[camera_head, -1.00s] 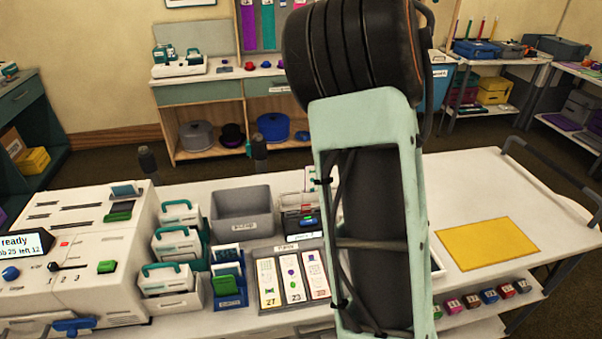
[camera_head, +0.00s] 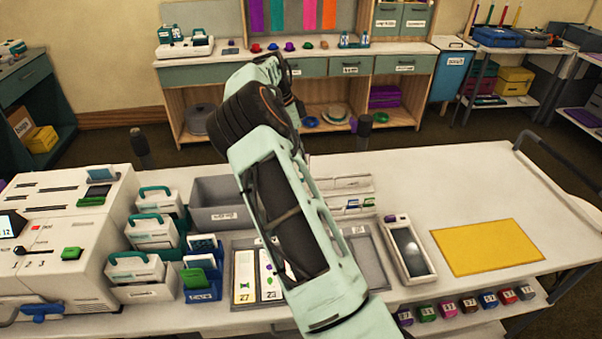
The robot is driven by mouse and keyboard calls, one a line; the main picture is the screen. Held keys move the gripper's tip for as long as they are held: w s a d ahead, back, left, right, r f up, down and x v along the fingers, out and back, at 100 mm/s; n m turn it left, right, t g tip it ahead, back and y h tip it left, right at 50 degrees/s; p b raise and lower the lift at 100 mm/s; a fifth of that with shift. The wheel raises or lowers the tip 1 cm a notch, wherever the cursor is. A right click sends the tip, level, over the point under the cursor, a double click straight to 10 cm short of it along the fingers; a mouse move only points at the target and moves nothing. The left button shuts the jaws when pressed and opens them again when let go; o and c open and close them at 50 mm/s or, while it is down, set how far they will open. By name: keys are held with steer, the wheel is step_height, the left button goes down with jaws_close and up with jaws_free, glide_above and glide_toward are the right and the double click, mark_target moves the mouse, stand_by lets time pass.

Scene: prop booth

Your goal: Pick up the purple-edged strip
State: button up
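The leftmost strip, marked 27 (camera_head: 244,278), has a yellowish edge. The strip beside it, marked 23 (camera_head: 268,275), carries small symbols and is partly covered by my arm. I cannot tell for sure which strip has the purple edge; my arm hides further places in the tray. My arm crosses the middle of the view above the tray, bending away toward the back. My gripper is not visible.
A grey bin (camera_head: 212,213) stands behind the tray, and white boxes with teal handles (camera_head: 152,236) stand left. A framed dark panel (camera_head: 408,247) lies right of the tray. A yellow mat (camera_head: 487,247) lies on the otherwise clear right side. A white machine (camera_head: 70,240) fills the left end.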

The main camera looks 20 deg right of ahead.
steer(key=shift+w+p+x, duration=0.15)
steer(key=shift+p+x, duration=0.25)
steer(key=shift+x, duration=1.55)
steer(key=shift+w+p+x, duration=0.15)
steer(key=shift+p+x, duration=0.25)
steer(key=shift+x, duration=1.6)
steer(key=shift+a, duration=0.2)
jaws_close()
